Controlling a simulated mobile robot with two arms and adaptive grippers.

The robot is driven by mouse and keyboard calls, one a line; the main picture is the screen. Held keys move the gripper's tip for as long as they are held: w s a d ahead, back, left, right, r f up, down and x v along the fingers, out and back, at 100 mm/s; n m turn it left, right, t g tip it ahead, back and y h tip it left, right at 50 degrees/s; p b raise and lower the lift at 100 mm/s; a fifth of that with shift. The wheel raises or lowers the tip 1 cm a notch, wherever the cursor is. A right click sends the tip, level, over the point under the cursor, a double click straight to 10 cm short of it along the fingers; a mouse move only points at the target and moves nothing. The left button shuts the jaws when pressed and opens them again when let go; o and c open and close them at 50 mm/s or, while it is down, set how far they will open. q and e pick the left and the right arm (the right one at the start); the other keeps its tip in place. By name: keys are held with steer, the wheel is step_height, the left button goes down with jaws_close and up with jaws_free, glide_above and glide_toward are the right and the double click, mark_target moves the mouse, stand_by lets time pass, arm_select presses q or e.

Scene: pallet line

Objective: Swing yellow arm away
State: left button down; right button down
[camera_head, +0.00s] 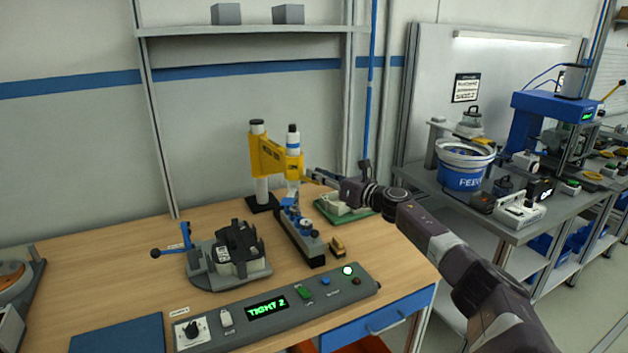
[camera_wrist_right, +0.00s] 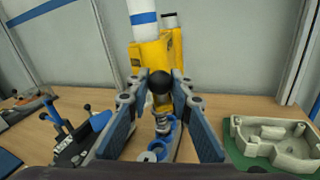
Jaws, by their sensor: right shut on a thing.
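The yellow arm (camera_head: 274,158) is a horizontal beam on a grey post at the back of the wooden bench. A white and blue spindle hangs at its right end. In the right wrist view the yellow arm (camera_wrist_right: 160,60) stands straight ahead, with a round black knob (camera_wrist_right: 160,82) in front of it. My right gripper (camera_head: 310,176) reaches in from the right to the spindle end of the arm. In the wrist view my right gripper (camera_wrist_right: 160,90) has its fingers on both sides of the black knob and is shut on it. My left gripper is not in view.
Below the arm is a grey block with blue-topped parts (camera_head: 299,232). A clamp fixture (camera_head: 228,257) stands to the left and a green tray (camera_head: 345,208) to the right. A control box (camera_head: 275,308) reading "TIGHT 2" lies along the front.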

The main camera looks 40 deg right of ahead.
steer(key=shift+d+r, duration=0.15)
steer(key=shift+d, duration=0.2)
steer(key=c, duration=2)
jaws_free()
steer(key=shift+c, duration=0.2)
steer(key=o, duration=0.3)
steer(key=shift+d, duration=0.15)
steer(key=shift+s, duration=0.2)
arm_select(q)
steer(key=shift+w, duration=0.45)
arm_select(e)
steer(key=s, duration=1.1)
steer(key=shift+s+d, duration=0.3)
steer(key=shift+s, duration=0.1)
